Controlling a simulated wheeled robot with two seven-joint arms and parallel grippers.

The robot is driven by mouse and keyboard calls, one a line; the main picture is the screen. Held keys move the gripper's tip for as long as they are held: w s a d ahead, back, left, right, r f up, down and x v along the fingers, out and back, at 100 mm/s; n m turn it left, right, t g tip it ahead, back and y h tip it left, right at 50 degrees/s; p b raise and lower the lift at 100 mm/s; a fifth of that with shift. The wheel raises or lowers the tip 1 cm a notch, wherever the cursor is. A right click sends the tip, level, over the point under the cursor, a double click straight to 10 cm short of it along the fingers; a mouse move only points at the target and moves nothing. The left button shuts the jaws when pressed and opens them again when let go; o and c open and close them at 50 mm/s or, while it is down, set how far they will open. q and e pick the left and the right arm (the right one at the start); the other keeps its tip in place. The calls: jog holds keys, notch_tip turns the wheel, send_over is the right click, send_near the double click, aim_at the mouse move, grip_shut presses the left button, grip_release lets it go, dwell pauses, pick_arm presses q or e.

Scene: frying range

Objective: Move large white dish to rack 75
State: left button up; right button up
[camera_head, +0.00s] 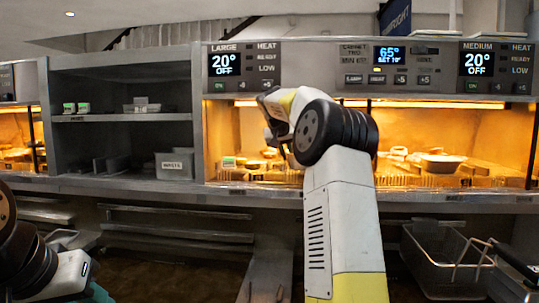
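A pale, shallow dish (442,162) sits in the lit warming bay at the right; I cannot tell whether it is the large white dish. Smaller pale items lie beside it. No label reading 75 is legible, so I cannot pick out rack 75. My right arm rises through the middle, and my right gripper (272,128) is at the front of the lit bay, partly hidden by its own wrist. I cannot see whether its fingers are open or hold anything. Part of my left arm shows at the lower left edge; its gripper fingers are out of view.
A grey shelf unit (120,118) at the left holds small boxes and a grey bin (175,164). The control panel (300,68) runs above the lit bays. A wire fry basket (446,262) is at the lower right. A metal ledge (130,186) runs along the front.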

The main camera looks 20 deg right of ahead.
jog(key=v, duration=1.2)
jog(key=s+a+f+n+y, duration=0.1)
jog(key=s+a+f+y, duration=0.1)
jog(key=s+a+f, duration=0.3)
jog(key=s+a+f+n+y, duration=0.2)
jog(key=s+a+f, duration=0.4)
jog(key=s+f, duration=0.5)
jog(key=s+a+f+n+g+y, duration=0.1)
jog(key=s+a+f+y, duration=0.2)
jog(key=s, duration=1.7)
jog(key=a+f, duration=0.3)
jog(key=f, duration=0.2)
jog(key=shift+n+y, duration=0.4)
